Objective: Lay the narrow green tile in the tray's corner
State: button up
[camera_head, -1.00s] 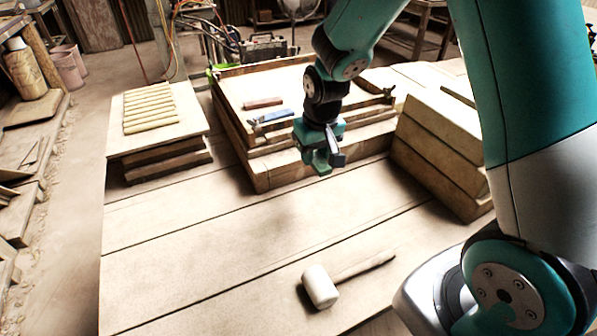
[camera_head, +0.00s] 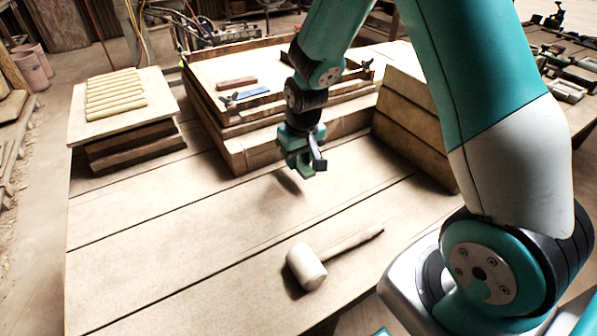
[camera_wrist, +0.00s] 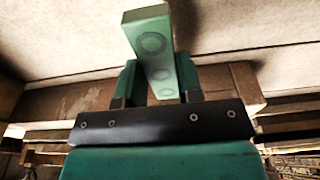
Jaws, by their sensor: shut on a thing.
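My gripper (camera_head: 304,164) is shut on the narrow green tile (camera_wrist: 161,58), which shows clearly in the wrist view. The tile is a slim pale-green bar with ring marks on its face, and it sticks out beyond the fingers. In the head view the tile is too small and dark to make out well. The wooden tray (camera_head: 223,67) sits on stacked boards behind my gripper. A reddish tile (camera_head: 237,83) and a blue tile (camera_head: 250,95) lie in it. My gripper hangs above the table in front of the tray.
A mallet (camera_head: 307,267) with a pale head lies on the table in front. A board with several yellowish strips (camera_head: 115,95) stands on blocks at the left. Stacked thick blocks (camera_head: 412,110) stand right of the tray. The table's middle and left front are clear.

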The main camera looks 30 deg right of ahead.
aim_at(299, 179)
jog(key=shift+f, duration=2.2)
jog(key=shift+f+b, duration=0.1)
jog(key=shift+b, duration=0.2)
jog(key=o, duration=1)
jog(key=shift+c, duration=0.2)
